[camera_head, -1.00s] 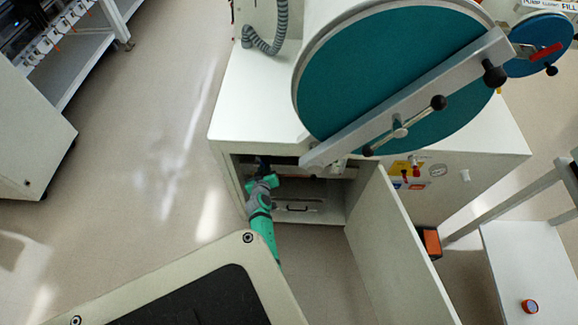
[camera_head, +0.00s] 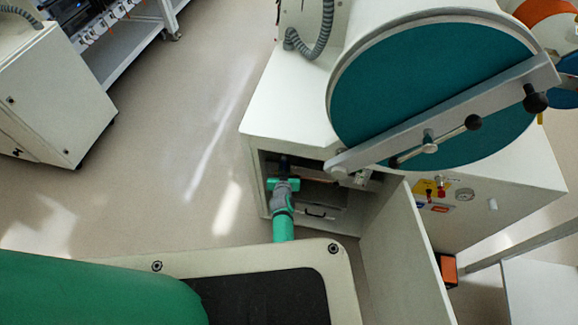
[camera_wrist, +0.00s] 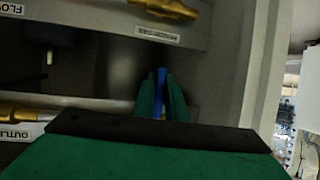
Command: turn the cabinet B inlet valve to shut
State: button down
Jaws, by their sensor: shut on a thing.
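In the wrist view the green fingers of my gripper (camera_wrist: 161,98) are closed around a thin blue lever (camera_wrist: 161,76). The lever points roughly along the fingers; whether it is the inlet valve handle cannot be read. A small label (camera_wrist: 157,35) near a brass fitting (camera_wrist: 165,8) lies above it, too blurred to read. An "OUTLET" label (camera_wrist: 14,132) sits at the lower left beside another brass fitting. In the head view my gripper (camera_head: 284,163) reaches into the open lower compartment of the white cabinet (camera_head: 285,110); the lever is hidden there.
The compartment's door (camera_head: 405,250) stands open to the right of my arm. A large teal round door (camera_head: 430,95) with a metal bar is above. A drawer-like panel with a dark handle (camera_head: 318,213) is inside the compartment. Free floor (camera_head: 180,150) lies to the left.

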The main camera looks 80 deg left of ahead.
jog(key=shift+w+a+r, duration=0.1)
jog(key=shift+w+r, duration=0.05)
jog(key=shift+w, duration=0.15)
jog(key=c, duration=1.8)
grip_release()
jog(key=shift+s, duration=0.15)
